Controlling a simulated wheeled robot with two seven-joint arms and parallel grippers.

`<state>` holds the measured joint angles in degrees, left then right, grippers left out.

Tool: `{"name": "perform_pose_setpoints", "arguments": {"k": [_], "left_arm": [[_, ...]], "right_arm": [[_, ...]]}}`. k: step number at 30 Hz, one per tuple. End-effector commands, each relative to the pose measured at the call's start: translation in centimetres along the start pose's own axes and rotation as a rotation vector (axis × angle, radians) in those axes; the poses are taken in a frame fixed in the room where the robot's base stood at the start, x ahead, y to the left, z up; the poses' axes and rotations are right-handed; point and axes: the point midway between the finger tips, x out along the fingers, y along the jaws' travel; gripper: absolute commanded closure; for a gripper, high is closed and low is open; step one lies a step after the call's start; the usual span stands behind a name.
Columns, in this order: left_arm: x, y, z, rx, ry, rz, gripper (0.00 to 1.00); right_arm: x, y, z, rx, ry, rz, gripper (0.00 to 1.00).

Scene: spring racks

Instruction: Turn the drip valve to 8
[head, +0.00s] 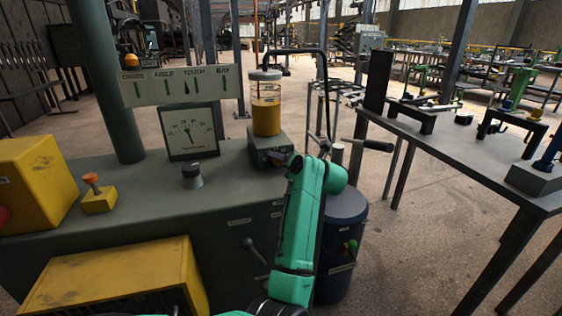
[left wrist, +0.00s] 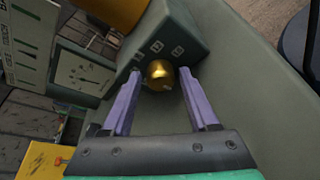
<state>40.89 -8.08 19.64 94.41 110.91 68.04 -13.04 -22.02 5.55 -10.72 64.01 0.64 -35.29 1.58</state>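The drip valve shows as a round brass knob (left wrist: 160,75) on the front of a grey block (left wrist: 185,30) in the left wrist view. My right gripper is not in view.
A dial gauge (head: 189,132), a black knob (head: 192,176) and a yellow box with an orange button (head: 99,198) are on the grey bench (head: 150,195) left of the block. A dark drum (head: 343,215) stands to the right. A crank handle (head: 375,145) sticks out above it.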

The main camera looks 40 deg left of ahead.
Motion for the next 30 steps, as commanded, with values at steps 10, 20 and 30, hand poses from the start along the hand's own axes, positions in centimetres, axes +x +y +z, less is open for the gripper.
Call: {"name": "perform_pose_setpoints", "arguments": {"k": [10, 20, 30], "left_arm": [[0.0, 0.0, 0.0, -0.006, -0.001, -0.002, 1.00], [-0.1, 0.1, 0.0, -0.111, -0.005, -0.041, 1.00], [0.0, 0.2, -0.2, -0.375, -0.013, -0.141, 1.00]], "right_arm": [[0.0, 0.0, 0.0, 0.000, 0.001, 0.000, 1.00], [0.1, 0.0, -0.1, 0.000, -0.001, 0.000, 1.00], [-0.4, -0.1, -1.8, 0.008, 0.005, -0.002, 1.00]]}}
